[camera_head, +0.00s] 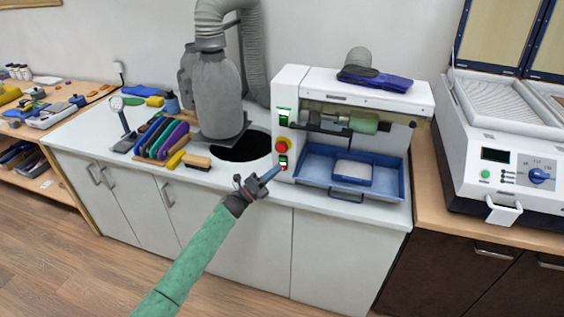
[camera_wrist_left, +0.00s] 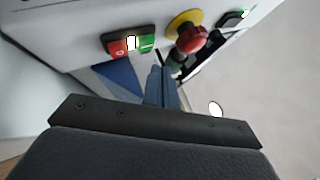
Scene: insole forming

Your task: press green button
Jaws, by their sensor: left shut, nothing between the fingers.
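The white machine (camera_head: 352,91) carries a switch with a green half (camera_wrist_left: 147,43) and a red half (camera_wrist_left: 118,47); in the head view this small switch (camera_head: 283,161) sits low on the front panel. A red emergency stop (camera_head: 281,146) on a yellow base is above it; it also shows in the wrist view (camera_wrist_left: 190,38). My left gripper (camera_head: 274,172) is shut and empty, its tips just in front of the panel by the green half. In the wrist view the fingertips (camera_wrist_left: 161,72) are close to the green half; contact cannot be told. My right gripper is not in view.
Another green switch (camera_head: 283,117) is higher on the panel. A blue tray (camera_head: 318,180) holding a white block is right of the gripper. Brushes and colored insoles (camera_head: 164,138) lie left on the white counter (camera_head: 93,131). A second machine (camera_head: 506,150) stands right.

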